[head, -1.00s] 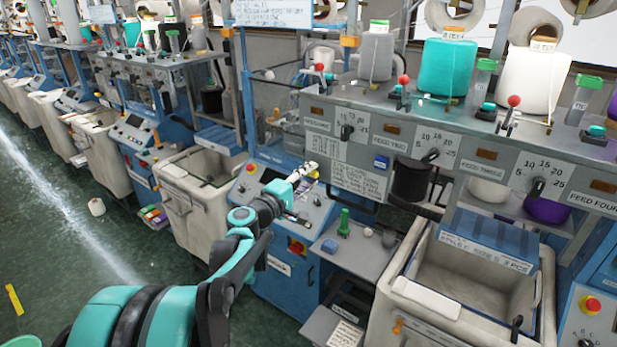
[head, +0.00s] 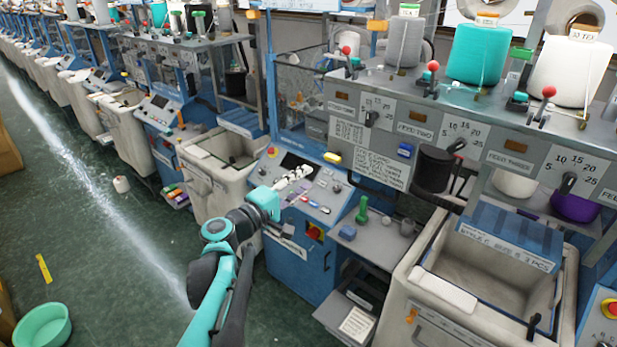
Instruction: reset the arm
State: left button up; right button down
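My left arm, teal and black, rises from the bottom of the head view. Its gripper (head: 291,185) is in front of the slanted control panel (head: 325,188) of the nearest blue knitting machine. Pale finger parts show against the panel. They are small, and I cannot tell whether they are open or shut, or whether they touch the panel. I see nothing clearly held. My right gripper is not in view.
A grey shelf with a green-handled item (head: 362,209) is right of the gripper. A cream bin (head: 440,300) stands at lower right, another bin (head: 203,168) behind the arm. A green basin (head: 43,326) and yellow strip (head: 44,268) lie on open floor at left.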

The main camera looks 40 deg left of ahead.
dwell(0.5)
pick_arm(q)
jog(key=s+d+f+m+g+h+b, duration=0.3)
jog(key=d+f+m+g+b, duration=0.4)
jog(key=d+f, duration=1)
jog(key=s+d+f+m+g+y+b, duration=0.2)
jog(key=s+f+m+b, duration=0.1)
jog(key=s+f+m, duration=0.2)
jog(key=s+d+f+m+g+y+b, duration=0.1)
jog(key=s+d+f+m+y+b, duration=0.1)
jog(key=s+f, duration=0.5)
notch_tip(320, 180, down, 3)
jog(key=d+m+b, duration=0.1)
jog(key=m+b, duration=0.1)
jog(key=m, duration=0.1)
jog(key=shift+s+f+g, duration=0.2)
jog(key=shift+g, duration=0.2)
